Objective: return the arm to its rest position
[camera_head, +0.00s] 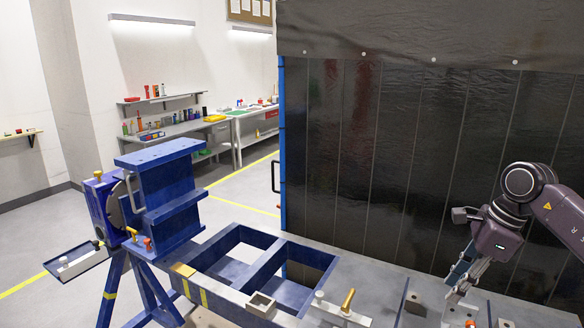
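My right arm comes in from the right edge, bent at a dark rounded joint. My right gripper (460,284) points down over the right part of the grey bench top (392,272). Its fingers are small and seen at a slant, so I cannot tell whether they are open or shut, or whether they touch the small parts below. My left gripper is not in view. The blue rotary jig (160,195) stands at the left on blue legs, with a handle on its side.
A blue frame with two openings (228,285) joins the bench. A brass-coloured pin (348,300) and small blocks (415,300) sit near the gripper. A black curtain (400,160) hangs close behind the bench. A small tray (75,262) juts out at left. Shelves and worktables stand far back.

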